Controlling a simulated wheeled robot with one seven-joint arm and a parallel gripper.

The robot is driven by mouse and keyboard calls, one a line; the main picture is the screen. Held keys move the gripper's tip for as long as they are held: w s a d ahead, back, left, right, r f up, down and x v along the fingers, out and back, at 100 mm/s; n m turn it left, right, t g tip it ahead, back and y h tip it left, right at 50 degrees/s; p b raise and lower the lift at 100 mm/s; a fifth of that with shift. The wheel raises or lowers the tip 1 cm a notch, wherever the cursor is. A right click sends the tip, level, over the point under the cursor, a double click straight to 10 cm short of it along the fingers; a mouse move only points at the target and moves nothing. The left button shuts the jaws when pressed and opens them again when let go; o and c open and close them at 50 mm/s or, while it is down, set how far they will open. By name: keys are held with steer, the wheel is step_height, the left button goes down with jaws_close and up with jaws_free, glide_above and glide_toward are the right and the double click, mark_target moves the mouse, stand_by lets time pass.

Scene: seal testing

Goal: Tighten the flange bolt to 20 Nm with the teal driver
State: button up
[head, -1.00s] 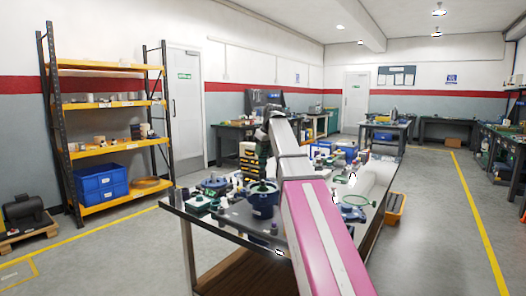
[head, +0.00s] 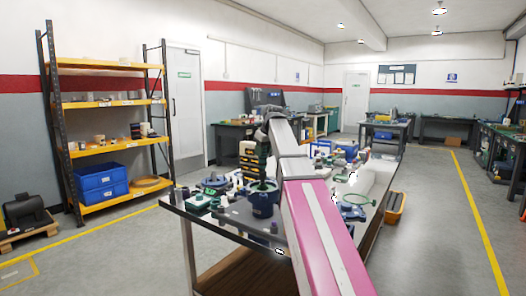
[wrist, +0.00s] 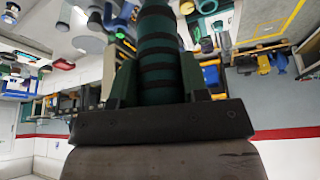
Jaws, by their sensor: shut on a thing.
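In the wrist view, my gripper (wrist: 157,82) is shut on the teal driver (wrist: 157,45), a dark teal cylinder with black bands. The driver runs up out of the top of the picture, so its tip is not seen. A dark blue round fixture with a green top (head: 262,203) stands on the near part of the bench, left of my arm. I cannot pick out the flange bolt.
Several small green and blue parts (head: 214,183) lie on the bench's left end. A green ring (head: 355,198) and a white cylinder (head: 365,180) are on its right side. An orange shelf rack (head: 105,105) stands at the left.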

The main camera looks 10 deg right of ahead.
steer(key=shift+f, duration=0.75)
stand_by(1.8)
steer(key=shift+r, duration=2.5)
